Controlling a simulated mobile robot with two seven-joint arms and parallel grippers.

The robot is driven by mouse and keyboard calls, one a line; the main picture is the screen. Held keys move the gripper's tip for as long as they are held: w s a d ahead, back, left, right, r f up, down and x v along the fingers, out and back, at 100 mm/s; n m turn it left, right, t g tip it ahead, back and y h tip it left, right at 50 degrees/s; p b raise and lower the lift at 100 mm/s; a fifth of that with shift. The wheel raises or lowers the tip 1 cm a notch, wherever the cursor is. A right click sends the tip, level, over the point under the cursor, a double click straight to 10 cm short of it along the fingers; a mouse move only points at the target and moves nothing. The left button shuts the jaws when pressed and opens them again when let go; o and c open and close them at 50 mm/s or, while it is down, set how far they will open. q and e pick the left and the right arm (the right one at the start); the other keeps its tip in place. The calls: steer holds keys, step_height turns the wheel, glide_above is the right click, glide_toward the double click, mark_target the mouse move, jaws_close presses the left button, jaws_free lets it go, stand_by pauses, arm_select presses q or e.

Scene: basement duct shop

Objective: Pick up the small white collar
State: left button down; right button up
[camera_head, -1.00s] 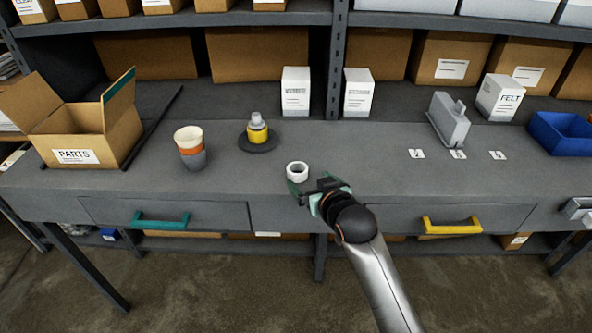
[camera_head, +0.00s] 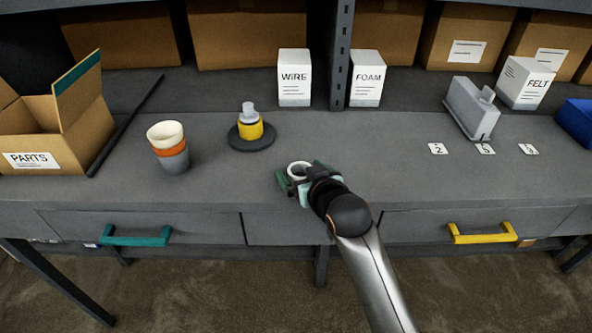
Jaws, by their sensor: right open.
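The small white collar (camera_head: 299,168) is a short white ring on the grey workbench (camera_head: 225,195), near its front edge. My right gripper (camera_head: 294,174) reaches in from the front right. Its green fingers are open, one on the left and one on the right of the collar. The near part of the collar is partly hidden by the gripper. I cannot tell whether the fingers touch it. My left gripper is not in view.
A yellow and grey stacked piece on a dark disc (camera_head: 251,135) stands behind and left of the collar. Stacked cups (camera_head: 169,147) and an open parts box (camera_head: 62,130) are farther left. White WIRE (camera_head: 294,78) and FOAM (camera_head: 366,79) boxes stand behind.

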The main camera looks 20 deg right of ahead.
steer(key=shift+w, duration=0.15)
steer(key=shift+s, duration=0.2)
steer(key=shift+c, duration=0.8)
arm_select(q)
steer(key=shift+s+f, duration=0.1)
arm_select(e)
steer(key=c, duration=1.3)
steer(key=shift+o, duration=0.2)
steer(key=shift+r, duration=0.15)
